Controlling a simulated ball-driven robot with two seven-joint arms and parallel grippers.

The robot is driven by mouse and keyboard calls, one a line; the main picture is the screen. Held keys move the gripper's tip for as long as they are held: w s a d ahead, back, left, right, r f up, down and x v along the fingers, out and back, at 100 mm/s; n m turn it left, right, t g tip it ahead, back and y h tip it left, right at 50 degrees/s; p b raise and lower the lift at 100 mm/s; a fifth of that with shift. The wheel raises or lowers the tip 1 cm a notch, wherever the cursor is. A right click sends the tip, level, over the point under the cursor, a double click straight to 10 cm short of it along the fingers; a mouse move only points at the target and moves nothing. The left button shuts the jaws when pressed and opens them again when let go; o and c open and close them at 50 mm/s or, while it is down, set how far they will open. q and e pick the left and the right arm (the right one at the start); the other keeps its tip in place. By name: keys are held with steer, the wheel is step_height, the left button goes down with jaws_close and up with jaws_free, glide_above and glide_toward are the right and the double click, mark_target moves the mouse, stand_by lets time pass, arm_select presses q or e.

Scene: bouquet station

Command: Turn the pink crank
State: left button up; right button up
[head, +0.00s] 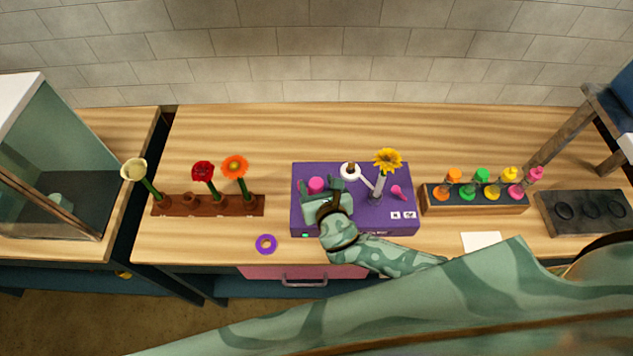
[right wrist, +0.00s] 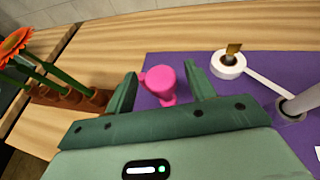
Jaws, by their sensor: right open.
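A purple box (head: 362,220) stands in the middle of the wooden table. A pink knob-shaped part (head: 316,184), which looks like the crank, is at its left; it also shows in the right wrist view (right wrist: 163,82). A second, smaller pink part (head: 396,191) sits on the box's right side; I cannot tell its exact shape. My right gripper (head: 322,188) is over the left part of the box. Its fingers are open, one on each side of the left pink part, with visible gaps in the wrist view. My left gripper is not in view.
A white ring with an arm (head: 350,171) and a grey holder with a yellow flower (head: 387,160) stand on the box. A brown flower rack (head: 230,206) is left, a rack of coloured bottles (head: 480,208) right. A purple ring (head: 266,244) lies in front.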

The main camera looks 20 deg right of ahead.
steer(key=shift+w+f, duration=0.25)
steer(key=shift+w, duration=0.4)
steer(key=c, duration=1)
steer(key=shift+a+m+h, duration=0.15)
steer(key=shift+m+h, duration=0.85)
steer(key=shift+h, duration=0.1)
steer(key=m+h, duration=0.2)
steer(key=h, duration=0.1)
steer(key=shift+g+b, duration=0.4)
steer(key=o, duration=1)
